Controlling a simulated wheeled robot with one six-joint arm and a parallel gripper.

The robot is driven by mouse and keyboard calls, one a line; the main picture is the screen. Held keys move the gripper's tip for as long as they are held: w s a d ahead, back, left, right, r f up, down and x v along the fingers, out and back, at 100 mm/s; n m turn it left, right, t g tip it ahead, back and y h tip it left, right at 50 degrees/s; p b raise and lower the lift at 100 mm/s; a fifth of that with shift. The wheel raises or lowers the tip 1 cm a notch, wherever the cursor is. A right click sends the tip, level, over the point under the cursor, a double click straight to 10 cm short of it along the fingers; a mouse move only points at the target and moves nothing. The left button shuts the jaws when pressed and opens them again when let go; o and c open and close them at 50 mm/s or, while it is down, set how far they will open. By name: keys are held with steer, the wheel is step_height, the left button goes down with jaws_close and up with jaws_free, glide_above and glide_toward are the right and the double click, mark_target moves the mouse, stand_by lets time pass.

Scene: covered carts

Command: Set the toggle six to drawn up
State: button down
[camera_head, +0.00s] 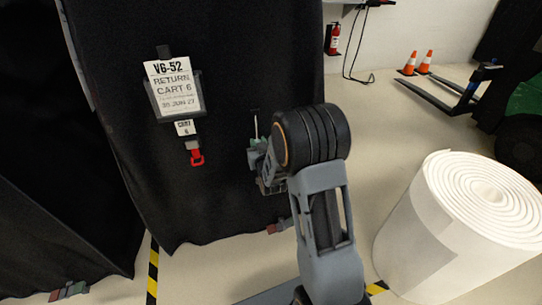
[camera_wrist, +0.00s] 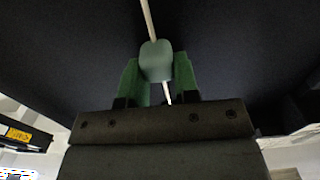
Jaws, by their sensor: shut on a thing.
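The toggle, a rounded grey-green piece (camera_wrist: 155,60) on a pale cord (camera_wrist: 148,20), sits between my gripper's green fingers (camera_wrist: 157,78) in the wrist view. My gripper is shut on it. The cord runs up from the toggle, and a short length shows below it. In the head view my gripper (camera_head: 258,156) is at the right part of the black cover (camera_head: 120,60), with the cord (camera_head: 256,127) rising above it. The toggle is hard to make out there, partly hidden by my gripper and wrist. A tag reading "CART 6" (camera_head: 184,128) hangs left of my gripper.
A "RETURN CART 6" sign (camera_head: 174,88) and a red buckle (camera_head: 197,158) hang on the cover. A large white roll (camera_head: 420,235) stands at the right. Traffic cones (camera_head: 409,64), a fire extinguisher (camera_head: 334,40) and forks (camera_head: 450,95) are farther back. Open floor lies between.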

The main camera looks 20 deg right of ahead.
steer(key=shift+r, duration=1.25)
steer(key=c, duration=0.8)
jaws_free()
steer(key=shift+f, duration=0.1)
steer(key=shift+c, duration=0.2)
